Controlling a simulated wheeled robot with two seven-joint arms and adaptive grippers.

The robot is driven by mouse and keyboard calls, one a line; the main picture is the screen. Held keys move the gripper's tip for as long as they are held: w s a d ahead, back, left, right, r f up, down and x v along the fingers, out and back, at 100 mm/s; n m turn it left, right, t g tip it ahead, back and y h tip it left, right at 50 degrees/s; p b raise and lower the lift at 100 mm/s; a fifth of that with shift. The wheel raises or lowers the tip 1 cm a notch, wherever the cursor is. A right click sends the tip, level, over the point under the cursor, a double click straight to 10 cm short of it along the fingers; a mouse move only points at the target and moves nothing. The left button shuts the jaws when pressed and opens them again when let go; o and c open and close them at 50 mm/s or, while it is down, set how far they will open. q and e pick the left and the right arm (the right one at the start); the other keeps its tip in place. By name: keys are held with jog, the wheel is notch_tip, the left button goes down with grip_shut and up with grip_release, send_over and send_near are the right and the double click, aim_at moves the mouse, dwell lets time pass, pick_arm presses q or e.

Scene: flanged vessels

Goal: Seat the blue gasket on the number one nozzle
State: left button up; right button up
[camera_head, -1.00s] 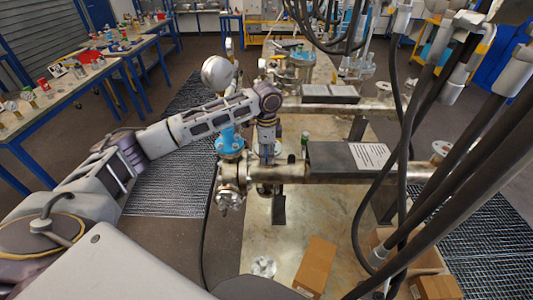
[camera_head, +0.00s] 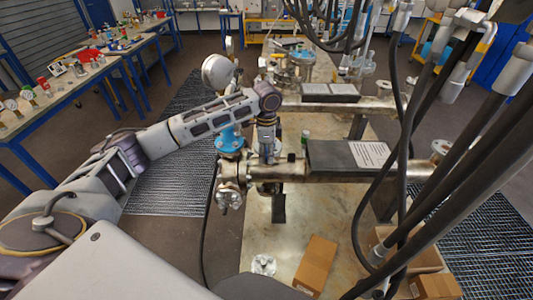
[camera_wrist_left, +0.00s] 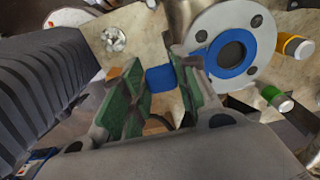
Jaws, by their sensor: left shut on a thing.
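In the left wrist view my left gripper (camera_wrist_left: 163,92), with green pads, is shut on the tab of the blue gasket (camera_wrist_left: 231,72). The gasket's ring lies over the face of a round grey flange (camera_wrist_left: 265,30) with bolt holes, around a dark bore. The ring looks a little off the flange's middle, toward the bottom of the picture. I cannot tell whether it touches the face. No number shows on the nozzle. In the head view my left gripper (camera_head: 267,150) points down at the near steel pipe; the gasket cannot be made out there. My right gripper is not in view.
A blue valve with a round gauge (camera_head: 218,71) stands just left of the gripper. A dark box with a label (camera_head: 350,158) sits on the pipe to the right. Black hoses (camera_head: 405,150) hang at right. Cardboard boxes (camera_head: 315,263) lie on the bench below.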

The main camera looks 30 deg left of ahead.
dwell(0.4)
pick_arm(q)
jog(key=o, duration=1.4)
jog(key=shift+r, duration=0.1)
jog(key=shift+r, duration=3.35)
jog(key=shift+s+f, duration=0.1)
jog(key=shift+s, duration=0.1)
